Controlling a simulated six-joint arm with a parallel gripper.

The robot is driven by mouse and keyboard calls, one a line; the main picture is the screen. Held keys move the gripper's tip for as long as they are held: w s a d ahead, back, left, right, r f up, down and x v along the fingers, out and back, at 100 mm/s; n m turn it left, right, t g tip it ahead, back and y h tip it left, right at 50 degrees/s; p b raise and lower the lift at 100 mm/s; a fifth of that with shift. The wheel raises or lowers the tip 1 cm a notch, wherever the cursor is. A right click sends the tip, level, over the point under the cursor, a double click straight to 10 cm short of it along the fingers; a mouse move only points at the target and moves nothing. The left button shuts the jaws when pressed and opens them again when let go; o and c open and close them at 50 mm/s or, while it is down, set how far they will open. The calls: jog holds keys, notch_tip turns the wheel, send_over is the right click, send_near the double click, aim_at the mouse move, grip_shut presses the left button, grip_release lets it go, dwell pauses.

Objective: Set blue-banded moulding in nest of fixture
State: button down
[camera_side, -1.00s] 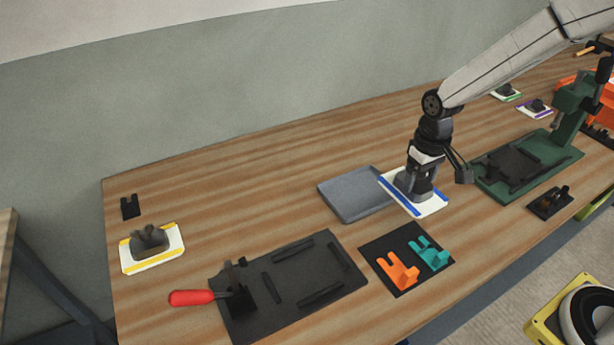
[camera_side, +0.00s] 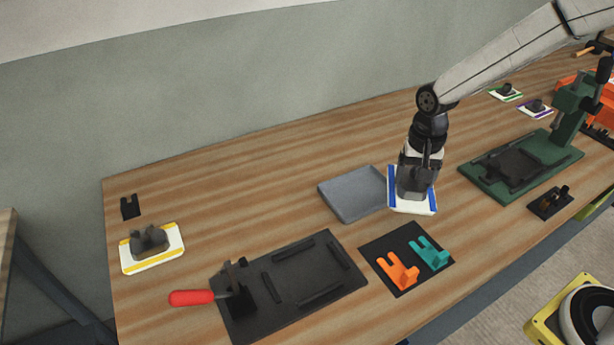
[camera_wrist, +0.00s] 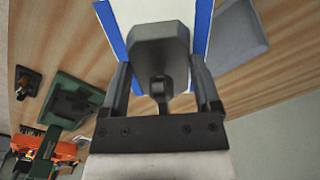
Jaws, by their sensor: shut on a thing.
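The blue-banded moulding (camera_side: 411,208) is a white plate with blue bands along two opposite edges and a dark grey raised block. My gripper (camera_side: 416,181) is shut on the grey block, above the wood table just right of the grey tray. The wrist view shows the block of the moulding (camera_wrist: 160,45) between the two fingers of my gripper (camera_wrist: 160,78). Whether the plate clears the table is hard to tell. The fixture (camera_side: 295,276) is a black base at the front with low bars around its nest and a red-handled clamp (camera_side: 192,297) at its left. The nest is empty.
The grey tray (camera_side: 350,196) is empty. A black mat (camera_side: 378,250) holds orange and teal brackets. A yellow-banded moulding (camera_side: 152,262) lies at left. A green press (camera_side: 480,178) stands at right. Table behind the fixture is clear.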

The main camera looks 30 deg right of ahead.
aim_at(405, 187)
jog(key=m, duration=0.3)
jog(key=a+r+m, duration=0.1)
jog(key=shift+a+m, duration=0.1)
jog(key=shift+m, duration=0.3)
jog(key=m, duration=0.3)
jog(key=a+m, duration=0.1)
jog(key=m, duration=0.1)
jog(key=shift+a+r+m, duration=0.1)
jog(key=shift+r+m, duration=0.2)
jog(key=shift+r, duration=0.1)
jog(key=shift+w+a+f, duration=0.15)
jog(key=shift+w+f, duration=1.3)
jog(key=shift+w, duration=0.7)
jog(key=shift+w+a+f, duration=0.2)
jog(key=shift+w+f, duration=1.25)
jog(key=shift+w, duration=0.65)
jog(key=shift+w+a+f, duration=0.15)
jog(key=shift+w+f, duration=1.3)
jog(key=shift+w, duration=0.7)
